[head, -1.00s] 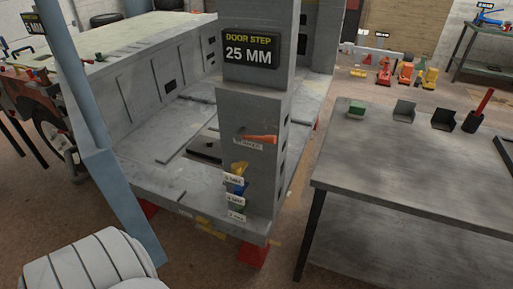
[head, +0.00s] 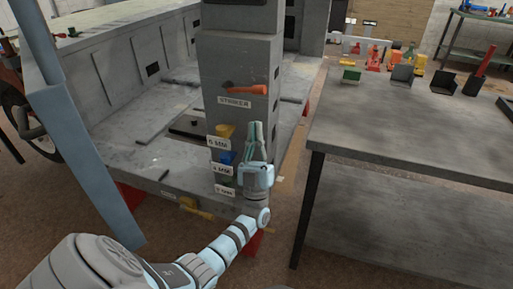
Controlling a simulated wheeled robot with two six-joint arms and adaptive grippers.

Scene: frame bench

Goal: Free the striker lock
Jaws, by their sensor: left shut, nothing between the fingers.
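The striker lock is an orange lever (head: 246,89) on the face of the grey pillar (head: 240,57), above a white STRIKER label (head: 234,101). It lies nearly level, its red end to the right. My left gripper (head: 255,128) points upward in front of the pillar's right side, below the lever and apart from it. Its fingers are shut with nothing between them. My right gripper is not in view.
A grey bench (head: 410,115) stands to the right, with a green block (head: 351,74), dark holders and a red-handled tool (head: 478,70) at its back. A blue-grey post (head: 75,130) rises at left. The frame floor (head: 120,150) lies behind the pillar.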

